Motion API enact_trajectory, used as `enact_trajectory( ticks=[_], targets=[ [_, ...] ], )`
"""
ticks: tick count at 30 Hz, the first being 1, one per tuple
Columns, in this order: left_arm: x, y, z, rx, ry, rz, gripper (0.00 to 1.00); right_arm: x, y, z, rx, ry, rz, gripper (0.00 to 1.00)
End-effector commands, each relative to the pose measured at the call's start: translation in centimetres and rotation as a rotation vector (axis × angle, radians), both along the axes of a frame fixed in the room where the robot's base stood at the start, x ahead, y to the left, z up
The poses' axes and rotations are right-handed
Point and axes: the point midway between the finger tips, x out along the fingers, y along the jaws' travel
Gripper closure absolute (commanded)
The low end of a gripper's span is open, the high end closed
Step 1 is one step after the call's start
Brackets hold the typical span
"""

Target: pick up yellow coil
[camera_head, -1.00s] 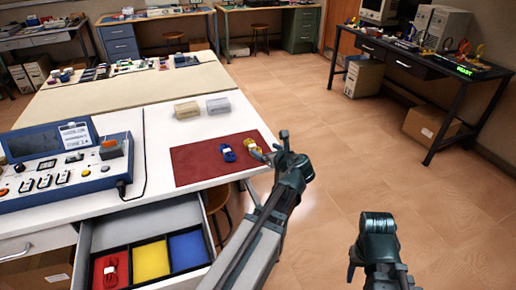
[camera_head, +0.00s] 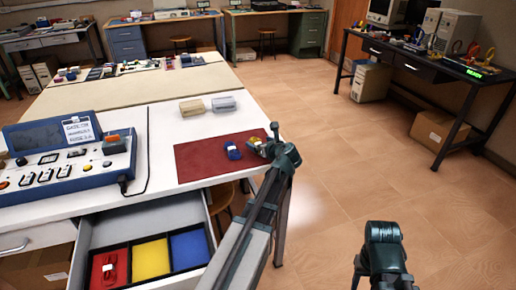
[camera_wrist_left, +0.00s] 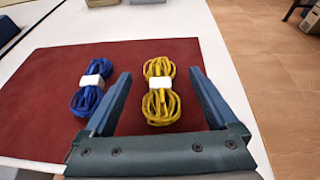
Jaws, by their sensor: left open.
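The yellow coil (camera_head: 255,141), tied with a white band, lies on the dark red mat (camera_head: 190,165) near the table's right edge. In the left wrist view the yellow coil (camera_wrist_left: 160,105) sits between the spread fingers of my left gripper (camera_wrist_left: 160,74). That gripper is open and not closed on it. In the head view my left gripper (camera_head: 264,142) reaches in over the mat's right side and partly hides the coil. My right gripper (camera_head: 382,258) is low at the right, away from the table, its jaws unclear.
A blue coil (camera_wrist_left: 92,88) lies left of the yellow one, just outside the left finger. Two small blocks, beige (camera_head: 192,106) and grey (camera_head: 223,104), stand behind the mat. An open drawer (camera_head: 96,232) holds red, yellow and blue compartments, with a red coil (camera_head: 110,268) in the red one.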

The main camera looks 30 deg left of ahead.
Motion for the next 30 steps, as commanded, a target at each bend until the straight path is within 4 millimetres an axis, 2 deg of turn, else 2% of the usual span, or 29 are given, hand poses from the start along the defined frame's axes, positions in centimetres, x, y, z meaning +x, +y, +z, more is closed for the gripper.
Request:
enact_trajectory(
  ticks=[1,6,13,28,30],
  targets=[
    [0.5,0.8,-0.7,0.0,0.0,0.003,0.07,0.0,0.0,-0.7,0.0,0.0,0.0,0.5],
    [1.7,2.4,-1.4,0.0,0.0,0.001,0.07,0.0,0.0,-1.4,0.0,0.0,0.0,0.5],
    [1.7,2.5,-1.3,-0.001,0.001,0.0,0.07,0.0,0.0,-1.3,0.0,0.0,0.0,0.5],
    [1.6,2.4,-1.3,0.0,0.0,0.0,0.97,0.0,0.0,-1.3,0.0,0.0,0.0,0.5],
    [1.6,2.4,-1.3,0.0,0.0,0.0,0.98,0.0,0.0,-1.3,0.0,0.0,0.0,0.5]
  ],
)
